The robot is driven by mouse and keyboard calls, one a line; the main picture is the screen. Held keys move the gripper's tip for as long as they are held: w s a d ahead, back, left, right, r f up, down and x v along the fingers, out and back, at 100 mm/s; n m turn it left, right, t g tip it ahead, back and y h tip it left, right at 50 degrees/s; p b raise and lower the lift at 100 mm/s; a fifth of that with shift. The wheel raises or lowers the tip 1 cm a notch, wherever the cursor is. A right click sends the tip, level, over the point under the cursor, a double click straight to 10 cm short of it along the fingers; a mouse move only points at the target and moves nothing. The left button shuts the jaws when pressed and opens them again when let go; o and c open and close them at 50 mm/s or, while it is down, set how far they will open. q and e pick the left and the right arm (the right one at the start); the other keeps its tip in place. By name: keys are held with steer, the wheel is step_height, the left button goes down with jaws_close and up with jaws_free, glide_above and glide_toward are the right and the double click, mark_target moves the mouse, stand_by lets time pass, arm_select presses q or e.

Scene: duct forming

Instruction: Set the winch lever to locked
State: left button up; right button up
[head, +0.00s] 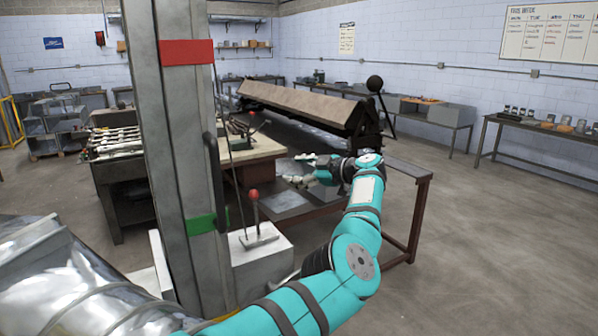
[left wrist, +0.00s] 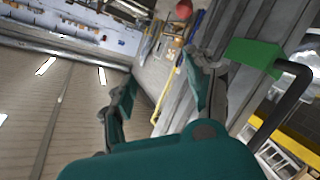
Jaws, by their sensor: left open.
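The lever with a red ball knob (head: 253,196) stands nearly upright on a small plate on a white box (head: 262,262), at the foot of the grey mast (head: 180,130). I take it for the winch lever; no lock marking is readable. My left gripper (head: 303,169) is open and empty, beyond and to the right of the knob, apart from it. In the left wrist view my left gripper (left wrist: 165,92) has its fingers spread with nothing between them. My right gripper is not in view.
The mast has a red band (head: 187,52), a green band (head: 200,224) and a black handle (head: 216,180). Shiny duct (head: 50,275) fills the lower left. A table (head: 412,172) and a long bending brake (head: 300,104) stand behind my arm. Floor at right is clear.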

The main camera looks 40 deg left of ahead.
arm_select(q)
steer(key=v, duration=1.2)
